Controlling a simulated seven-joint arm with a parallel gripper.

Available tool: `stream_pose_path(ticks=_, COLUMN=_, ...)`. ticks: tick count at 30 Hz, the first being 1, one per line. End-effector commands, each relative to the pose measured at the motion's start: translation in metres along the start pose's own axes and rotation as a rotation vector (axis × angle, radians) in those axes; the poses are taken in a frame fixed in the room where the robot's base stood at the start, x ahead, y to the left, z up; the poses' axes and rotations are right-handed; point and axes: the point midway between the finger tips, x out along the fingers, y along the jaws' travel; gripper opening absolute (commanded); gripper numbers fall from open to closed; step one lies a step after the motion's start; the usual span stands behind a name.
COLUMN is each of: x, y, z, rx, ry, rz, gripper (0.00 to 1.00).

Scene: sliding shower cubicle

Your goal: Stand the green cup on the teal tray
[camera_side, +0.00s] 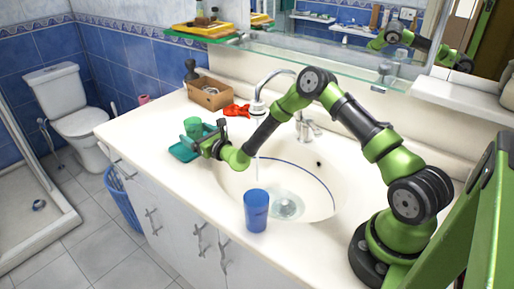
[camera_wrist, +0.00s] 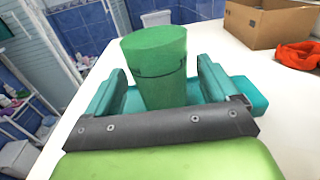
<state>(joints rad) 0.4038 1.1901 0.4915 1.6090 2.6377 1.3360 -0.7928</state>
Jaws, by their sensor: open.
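The green cup (camera_side: 193,126) is upright at the far left part of the counter, over the teal tray (camera_side: 183,152). It appears to stand on the tray, but its base is partly hidden by my gripper (camera_side: 206,140). In the wrist view, the green cup (camera_wrist: 155,62) is between the two teal fingers of my gripper (camera_wrist: 161,66). The fingers are open, with a gap visible beside the cup. Parts of the teal tray (camera_wrist: 250,96) show behind and to the right of the fingers.
A blue cup (camera_side: 256,211) stands at the basin's (camera_side: 318,185) front edge. A cardboard box (camera_side: 209,94) and a red object (camera_side: 236,111) lie behind the tray, near the faucet (camera_side: 262,100). The counter's left end (camera_side: 135,127) is clear.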

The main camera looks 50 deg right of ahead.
Motion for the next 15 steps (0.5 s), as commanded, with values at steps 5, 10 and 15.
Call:
stream_pose_path(ticks=5, x=-0.033, y=0.0, z=0.001, rx=-0.001, ry=0.002, rz=0.002, gripper=0.87)
stream_pose_path(ticks=10, x=-0.068, y=0.0, z=0.0, rx=-0.001, ry=0.002, rz=0.002, gripper=0.87)
stream_pose_path(ticks=15, x=-0.095, y=0.0, z=0.0, rx=-0.001, ry=0.001, rz=0.001, gripper=0.87)
